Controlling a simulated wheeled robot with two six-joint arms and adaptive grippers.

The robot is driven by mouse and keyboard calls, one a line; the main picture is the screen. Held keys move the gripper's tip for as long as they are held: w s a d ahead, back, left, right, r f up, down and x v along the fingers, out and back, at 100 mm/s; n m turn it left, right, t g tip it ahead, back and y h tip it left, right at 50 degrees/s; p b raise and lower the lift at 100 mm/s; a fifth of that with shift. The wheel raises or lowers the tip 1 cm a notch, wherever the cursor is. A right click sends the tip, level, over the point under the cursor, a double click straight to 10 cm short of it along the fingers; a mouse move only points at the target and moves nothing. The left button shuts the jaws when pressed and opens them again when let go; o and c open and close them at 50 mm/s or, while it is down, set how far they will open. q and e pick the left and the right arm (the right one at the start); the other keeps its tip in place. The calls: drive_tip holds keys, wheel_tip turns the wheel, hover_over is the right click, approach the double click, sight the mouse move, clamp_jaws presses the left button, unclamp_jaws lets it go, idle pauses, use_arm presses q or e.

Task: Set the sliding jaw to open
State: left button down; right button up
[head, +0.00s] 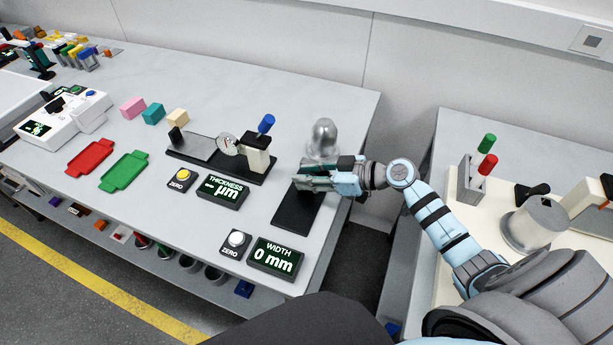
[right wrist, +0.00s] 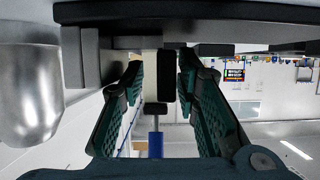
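The width gauge has a long black base (head: 292,213) near the table's right edge. Its display (head: 275,257) reads "WIDTH 0 mm". My right gripper (head: 306,181) is low over the base and hides the jaws in the head view. In the right wrist view, which is upside down, the base (right wrist: 200,12) runs along the top. A grey block (right wrist: 91,58), perhaps the fixed jaw, is left of the fingers. My left gripper is out of view.
A shiny metal dome (head: 322,140) stands close behind my right gripper. The thickness gauge (head: 222,155) with its blue-knobbed lever (head: 266,124) is to the left. Red (head: 90,157) and green (head: 124,171) trays lie further left. A gap separates this table from the right one.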

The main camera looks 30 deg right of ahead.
drive_tip(key=shift+a, duration=0.15)
drive_tip(key=shift+s+r, duration=0.1)
drive_tip(key=shift+s, duration=0.05)
drive_tip(key=shift+s+r, duration=0.1)
drive_tip(key=shift+s, duration=0.2)
drive_tip(key=shift+w, duration=0.1)
drive_tip(key=c, duration=0.3)
drive_tip(key=shift+w, duration=0.1)
clamp_jaws()
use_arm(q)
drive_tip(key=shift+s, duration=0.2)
